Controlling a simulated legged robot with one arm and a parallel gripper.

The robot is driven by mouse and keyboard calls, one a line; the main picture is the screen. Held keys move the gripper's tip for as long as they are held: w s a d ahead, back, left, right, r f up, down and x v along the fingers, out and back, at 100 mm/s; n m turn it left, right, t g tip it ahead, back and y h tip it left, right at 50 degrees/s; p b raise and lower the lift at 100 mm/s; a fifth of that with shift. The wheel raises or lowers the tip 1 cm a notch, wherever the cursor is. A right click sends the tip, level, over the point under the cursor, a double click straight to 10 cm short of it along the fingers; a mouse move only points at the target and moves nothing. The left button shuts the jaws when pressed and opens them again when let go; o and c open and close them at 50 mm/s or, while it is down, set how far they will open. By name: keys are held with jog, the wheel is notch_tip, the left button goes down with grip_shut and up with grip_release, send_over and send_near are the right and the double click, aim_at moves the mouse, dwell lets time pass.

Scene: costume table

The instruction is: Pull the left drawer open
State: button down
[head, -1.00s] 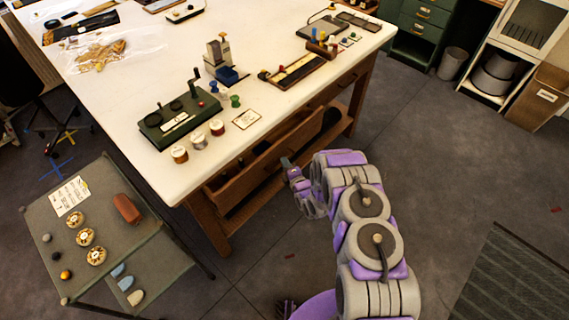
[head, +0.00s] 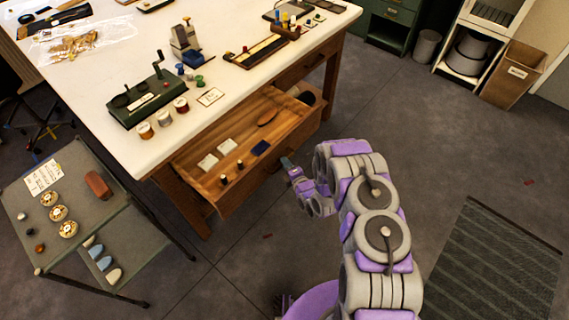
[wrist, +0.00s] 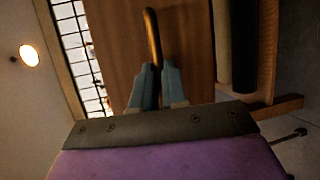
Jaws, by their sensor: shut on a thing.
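The left drawer (head: 252,188) is a wooden drawer under the white-topped table, and it stands pulled well out, its inside showing in the head view. My gripper (head: 288,164) is at the drawer's front face. In the wrist view my gripper (wrist: 158,72) has its two blue-grey fingers closed about the lower end of a slim brown bar handle (wrist: 153,35) on the wooden drawer front (wrist: 118,45). The handle is hidden behind the fingers in the head view.
The drawer holds pale cards (head: 207,162), a dark blue item (head: 260,148), a brown oval piece (head: 267,117) and small spools. A grey side cart (head: 130,230) stands to the left. The floor on the right is open, with a striped mat (head: 490,270).

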jog(key=shift+s+d+f, duration=0.15)
jog(key=shift+s+f, duration=0.1)
jog(key=shift+s, duration=0.1)
jog(key=c, duration=1.4)
grip_release()
jog(key=shift+o, duration=1.2)
jog(key=shift+w+r, duration=0.1)
jog(key=shift+w, duration=0.05)
jog(key=p+v, duration=0.3)
jog(key=v, duration=1.4)
jog(key=shift+d, duration=0.15)
